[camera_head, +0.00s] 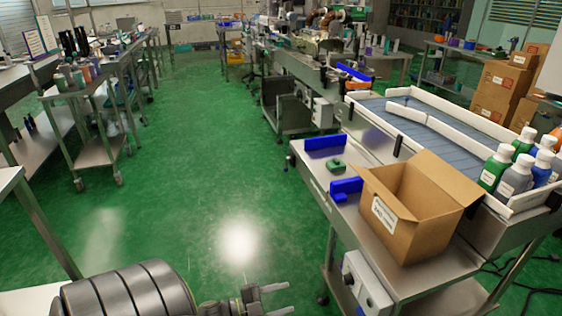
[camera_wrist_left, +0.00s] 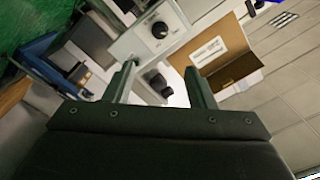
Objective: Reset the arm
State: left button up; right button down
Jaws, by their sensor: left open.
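My left gripper (camera_head: 277,299) is at the bottom middle of the head view, its two fingers apart with nothing between them. It is over the green floor, left of the steel table and apart from it. In the left wrist view the two fingers (camera_wrist_left: 163,85) are also spread and empty. Beyond them show a control box with a black knob (camera_wrist_left: 160,30) and the cardboard box (camera_wrist_left: 225,65). A dark grey ribbed cylinder, part of my arm, is at the lower left of the head view. My right gripper is not in view.
An open cardboard box (camera_head: 386,226) stands on the steel table (camera_head: 345,238), near blue blocks (camera_head: 325,143) and a green object (camera_head: 336,165). Capped bottles (camera_head: 497,166) stand on the conveyor at right. A grey control box (camera_head: 366,286) hangs below the table's front. The green floor (camera_head: 200,170) is clear.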

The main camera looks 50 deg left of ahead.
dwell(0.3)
pick_arm(q)
jog(key=s+a+f+n+g+y+p, duration=0.2)
jog(key=s+f+n+g+y+p, duration=0.5)
jog(key=f, duration=0.9)
jog(key=s+d+f+n+g, duration=0.2)
jog(key=s+d+f, duration=0.1)
jog(key=s, duration=0.4)
jog(key=s+d+f+n+g+p, duration=0.1)
jog(key=s+d+f+n+g, duration=0.1)
jog(key=s, duration=0.5)
jog(key=s+d+f+n+g+y+p, duration=0.1)
jog(key=s+d+f+n+g, duration=0.2)
jog(key=s+d, duration=0.3)
jog(key=shift+s+f+g, duration=0.35)
jog(key=shift+s+g, duration=0.35)
jog(key=shift+s, duration=0.2)
